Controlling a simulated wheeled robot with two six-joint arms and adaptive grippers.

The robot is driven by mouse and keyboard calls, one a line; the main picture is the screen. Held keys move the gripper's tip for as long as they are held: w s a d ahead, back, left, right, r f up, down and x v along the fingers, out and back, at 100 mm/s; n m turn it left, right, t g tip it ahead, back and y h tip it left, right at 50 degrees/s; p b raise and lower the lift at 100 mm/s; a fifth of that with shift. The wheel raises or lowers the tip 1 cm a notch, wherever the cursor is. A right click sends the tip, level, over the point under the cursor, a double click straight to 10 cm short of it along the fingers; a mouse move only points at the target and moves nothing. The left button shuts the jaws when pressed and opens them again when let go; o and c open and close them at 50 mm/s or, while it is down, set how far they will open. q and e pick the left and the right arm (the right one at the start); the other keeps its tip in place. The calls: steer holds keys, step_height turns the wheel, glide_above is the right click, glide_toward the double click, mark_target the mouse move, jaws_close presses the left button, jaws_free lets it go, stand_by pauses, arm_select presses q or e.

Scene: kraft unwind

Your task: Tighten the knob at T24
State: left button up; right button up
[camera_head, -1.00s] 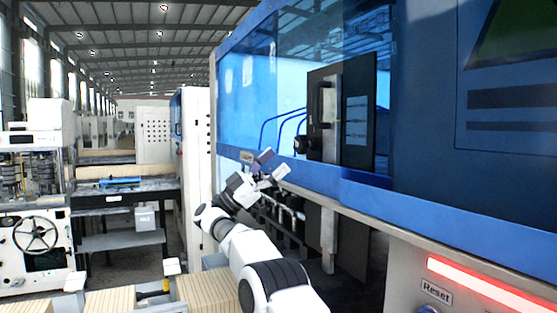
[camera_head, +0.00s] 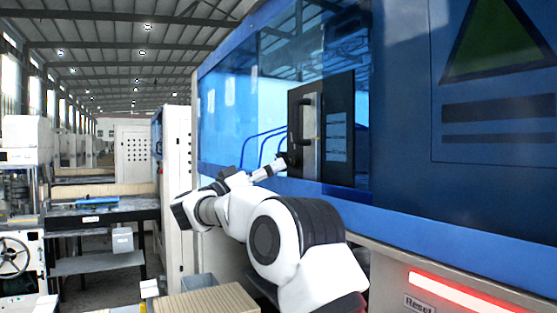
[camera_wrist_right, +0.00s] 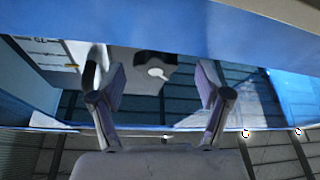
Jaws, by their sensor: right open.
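A dark knob (camera_head: 292,160) sits at the lower left of a black and silver panel (camera_head: 308,130) in the blue machine's window. In the right wrist view a black round part with a pale mark, which looks like this knob (camera_wrist_right: 150,62), shows beyond and between the fingers. My right gripper (camera_head: 276,168) is just left of the knob and below it in the head view. In the wrist view my right gripper (camera_wrist_right: 160,78) has its two fingers spread apart with nothing between them. No T24 label is readable. My left gripper is not in view.
The blue machine front (camera_head: 450,215) runs along the right, with a lit red strip (camera_head: 475,297) and a Reset label below. A vertical handle (camera_head: 306,118) stands above the knob on the panel. A wooden slatted box (camera_head: 205,302) is at the bottom, and a workbench (camera_head: 95,215) stands left.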

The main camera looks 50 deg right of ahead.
mark_target(289, 160)
steer(key=p+x, duration=0.1)
steer(key=x, duration=0.1)
steer(key=shift+d+r, duration=0.25)
steer(key=shift+s+r, duration=0.15)
steer(key=shift+s, duration=0.3)
steer(key=shift+w, duration=0.25)
steer(key=c, duration=0.9)
steer(key=shift+c, duration=1.3)
steer(key=m+g, duration=0.2)
steer(key=m, duration=0.2)
steer(key=m+g+y, duration=0.1)
steer(key=m+g, duration=0.1)
steer(key=m, duration=0.2)
steer(key=shift+w+d+m, duration=0.1)
steer(key=shift+d+m, duration=0.05)
steer(key=shift+m, duration=0.15)
